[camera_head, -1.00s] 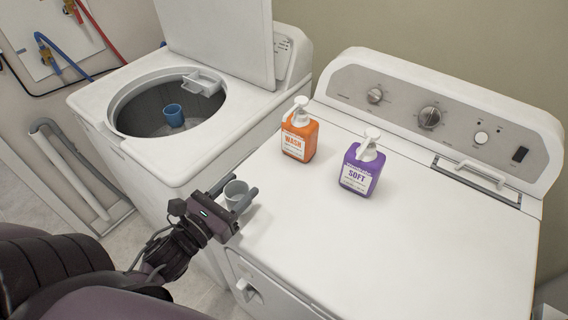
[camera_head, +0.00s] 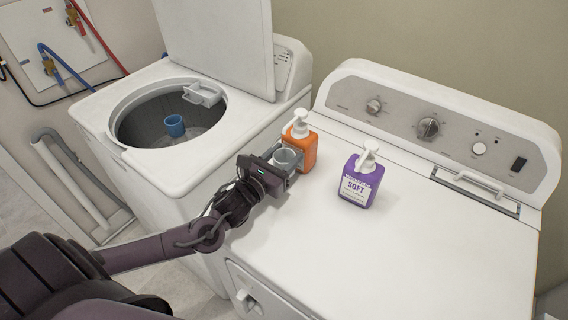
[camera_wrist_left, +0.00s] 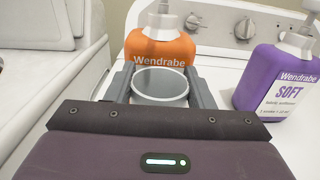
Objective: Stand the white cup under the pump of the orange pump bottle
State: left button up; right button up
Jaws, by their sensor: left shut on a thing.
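The white cup (camera_head: 287,160) is upright between the fingers of my left gripper (camera_head: 286,165), which is shut on it. In the left wrist view the cup (camera_wrist_left: 160,84) shows its open rim between the two fingers (camera_wrist_left: 160,88). The orange pump bottle (camera_head: 303,147) stands on the white dryer top just behind the cup. In the left wrist view the orange bottle (camera_wrist_left: 160,50) is directly beyond the cup, with its pump above. I cannot tell whether the cup touches the dryer top or the bottle. My right gripper is not in view.
A purple pump bottle (camera_head: 361,178) stands to the right on the dryer top (camera_head: 420,240). The open washer (camera_head: 150,155) on the left holds a blue cup (camera_head: 174,125). The dryer top's front and right are clear.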

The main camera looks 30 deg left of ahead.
aim_at(283, 167)
pick_arm(q)
notch_tip(283, 167, down, 2)
jog(key=shift+f+p, duration=0.2)
jog(key=shift+p, duration=0.15)
jog(key=shift+s+f, duration=0.1)
jog(key=shift+f, duration=0.4)
jog(key=shift+f, duration=0.1)
jog(key=o, duration=0.9)
jog(key=shift+o, duration=0.2)
jog(key=shift+s, duration=0.1)
